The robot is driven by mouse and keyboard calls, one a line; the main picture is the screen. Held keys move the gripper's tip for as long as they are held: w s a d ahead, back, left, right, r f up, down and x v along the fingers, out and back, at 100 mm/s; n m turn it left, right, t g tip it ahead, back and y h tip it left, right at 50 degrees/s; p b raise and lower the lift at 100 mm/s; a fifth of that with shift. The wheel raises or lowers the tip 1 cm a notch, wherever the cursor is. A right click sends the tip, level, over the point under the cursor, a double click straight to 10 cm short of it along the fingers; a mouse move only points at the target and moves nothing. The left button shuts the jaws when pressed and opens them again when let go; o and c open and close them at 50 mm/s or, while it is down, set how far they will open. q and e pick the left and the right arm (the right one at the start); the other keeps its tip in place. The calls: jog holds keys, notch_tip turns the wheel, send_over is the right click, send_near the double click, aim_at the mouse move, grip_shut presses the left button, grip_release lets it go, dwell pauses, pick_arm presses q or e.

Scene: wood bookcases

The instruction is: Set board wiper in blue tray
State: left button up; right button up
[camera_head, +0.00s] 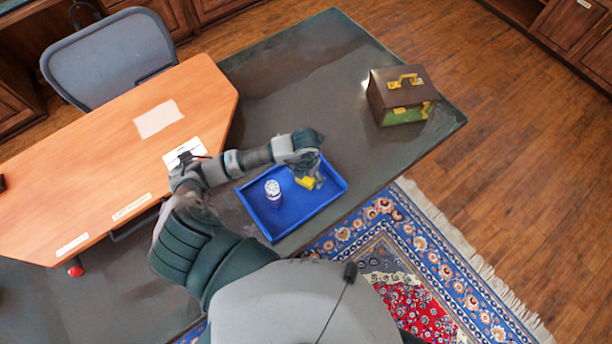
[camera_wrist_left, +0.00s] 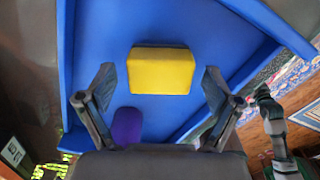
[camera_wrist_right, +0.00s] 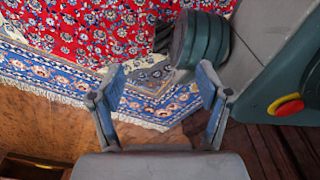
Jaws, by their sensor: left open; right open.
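The yellow block-shaped board wiper (camera_head: 305,183) is inside the blue tray (camera_head: 258,216), toward its right end. In the left wrist view the wiper (camera_wrist_left: 161,71) lies on the blue tray floor (camera_wrist_left: 195,30). My left gripper (camera_head: 314,178) is over the tray at the wiper. Its fingers (camera_wrist_left: 160,88) are spread wide, with clear gaps between them and the wiper's sides. My right gripper (camera_wrist_right: 158,88) shows only in its own wrist view; it is open and empty, over the rug and floor, away from the tray.
A white-topped canister (camera_head: 273,190) stands in the tray's left part. A brown and green box (camera_head: 400,95) with yellow handles sits at the dark table's (camera_head: 300,65) far right. An orange desk (camera_head: 100,150) and a grey chair (camera_head: 110,55) are at the left.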

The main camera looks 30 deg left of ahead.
pick_arm(q)
notch_tip(320, 180, up, 5)
jog(key=shift+r, duration=0.15)
notch_tip(320, 180, up, 6)
jog(key=shift+r+p, duration=0.2)
jog(key=shift+p, duration=0.1)
pick_arm(e)
jog(key=shift+s+d+f, duration=0.25)
jog(key=shift+s+d, duration=0.3)
jog(key=shift+d, duration=0.35)
